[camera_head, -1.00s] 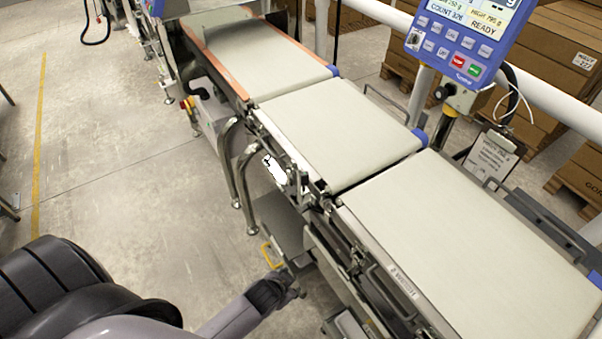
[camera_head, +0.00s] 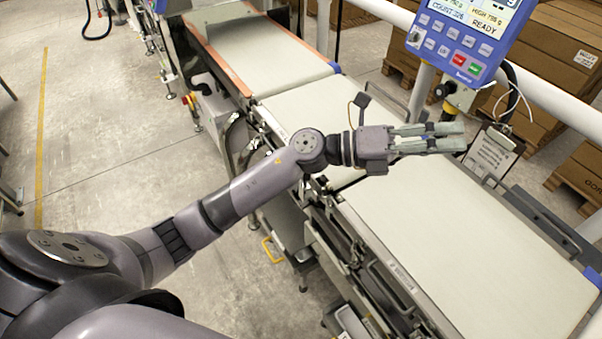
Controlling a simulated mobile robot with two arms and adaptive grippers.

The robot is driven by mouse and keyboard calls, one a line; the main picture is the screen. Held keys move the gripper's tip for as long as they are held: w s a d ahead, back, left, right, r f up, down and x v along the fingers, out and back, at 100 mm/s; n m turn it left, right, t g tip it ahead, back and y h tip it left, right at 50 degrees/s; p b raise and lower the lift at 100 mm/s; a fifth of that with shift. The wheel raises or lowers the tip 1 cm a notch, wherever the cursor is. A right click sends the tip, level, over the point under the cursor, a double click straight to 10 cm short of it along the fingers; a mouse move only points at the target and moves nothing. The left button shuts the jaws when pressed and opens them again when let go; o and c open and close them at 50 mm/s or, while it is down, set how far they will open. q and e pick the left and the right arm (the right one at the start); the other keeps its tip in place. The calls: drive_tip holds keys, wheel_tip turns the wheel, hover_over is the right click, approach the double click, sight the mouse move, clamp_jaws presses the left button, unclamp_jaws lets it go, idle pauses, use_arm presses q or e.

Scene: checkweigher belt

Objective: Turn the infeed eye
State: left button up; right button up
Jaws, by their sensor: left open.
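My left gripper (camera_head: 464,136) reaches from the left across the belt line, its two pale fingers pointing right. It is open with a narrow gap, and nothing shows between the fingers. Its fingertips appear in front of the far side of the belts, just below a small black part (camera_head: 443,90) on a bracketed post under the blue display. I cannot tell whether this part is the infeed eye, and no other eye is clearly made out. The arm hides part of the joint between the middle belt (camera_head: 315,105) and the near belt (camera_head: 470,240). My right gripper is out of view.
The blue display panel (camera_head: 462,38) stands at upper right. A clipboard (camera_head: 490,155) hangs beyond the fingertips. A white rail (camera_head: 560,108) runs behind, with cartons (camera_head: 560,55) on pallets past it. The near belt is bare. Floor at left is clear.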

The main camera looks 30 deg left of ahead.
use_arm(q)
drive_tip(key=a+f+m+g+y, duration=0.7)
drive_tip(key=f+m+y, duration=0.2)
drive_tip(key=f+y, duration=0.1)
drive_tip(key=w+a+r+y, duration=0.15)
drive_tip(key=a+y, duration=0.75)
drive_tip(key=a, duration=1.1)
drive_tip(key=f+p, duration=0.1)
drive_tip(key=f, duration=0.4)
drive_tip(key=f+p, duration=0.1)
drive_tip(key=f, duration=0.5)
drive_tip(key=f+p, duration=0.2)
drive_tip(key=f, duration=0.4)
drive_tip(key=shift+w+a, duration=0.1)
drive_tip(key=shift+w, duration=0.25)
drive_tip(key=shift+c, duration=0.5)
clamp_jaws()
